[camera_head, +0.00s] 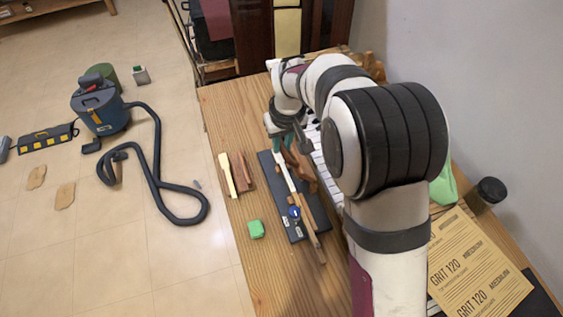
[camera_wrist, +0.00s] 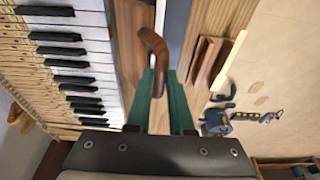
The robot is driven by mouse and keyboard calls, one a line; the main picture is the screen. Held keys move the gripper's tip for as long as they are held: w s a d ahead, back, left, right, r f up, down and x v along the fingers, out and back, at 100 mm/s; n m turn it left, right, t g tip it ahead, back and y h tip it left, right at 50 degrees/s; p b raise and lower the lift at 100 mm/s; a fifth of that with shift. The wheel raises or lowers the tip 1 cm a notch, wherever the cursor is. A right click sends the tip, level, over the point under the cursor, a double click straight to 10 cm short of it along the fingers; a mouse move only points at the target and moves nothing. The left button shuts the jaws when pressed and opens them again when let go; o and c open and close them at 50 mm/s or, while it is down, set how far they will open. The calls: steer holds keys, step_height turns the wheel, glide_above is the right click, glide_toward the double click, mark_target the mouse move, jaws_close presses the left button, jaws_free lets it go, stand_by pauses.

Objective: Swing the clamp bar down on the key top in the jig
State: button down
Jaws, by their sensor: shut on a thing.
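The jig is a long dark board (camera_head: 316,208) on the bench. A pale key top (camera_head: 286,172) lies lengthwise along it. A wooden bar (camera_head: 311,236) with a blue round part (camera_head: 294,212) lies over the jig's near end. My gripper (camera_head: 284,143) is at the jig's far end, seen from behind the arm. In the wrist view its teal fingers (camera_wrist: 163,100) are shut on a brown curved handle (camera_wrist: 155,50). I cannot tell how this handle joins the clamp bar. The grip in the head view is partly hidden.
The piano keyboard (camera_wrist: 75,50) runs beside the jig. Grit paper (camera_head: 470,265) and a dark cup (camera_head: 488,192) are at right. Bare bench shows at near left.

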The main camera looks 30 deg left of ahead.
mark_target(284, 171)
steer(key=shift+s+a+f, duration=0.7)
steer(key=shift+s+a+f, duration=0.3)
steer(key=shift+f, duration=0.2)
steer(key=shift+s+a+f, duration=0.25)
steer(key=shift+f, duration=0.2)
steer(key=shift+s+a+f, duration=0.2)
steer(key=shift+f, duration=0.35)
steer(key=shift+s+a+f, duration=0.15)
steer(key=shift+s+f, duration=0.05)
steer(key=shift+f, duration=0.3)
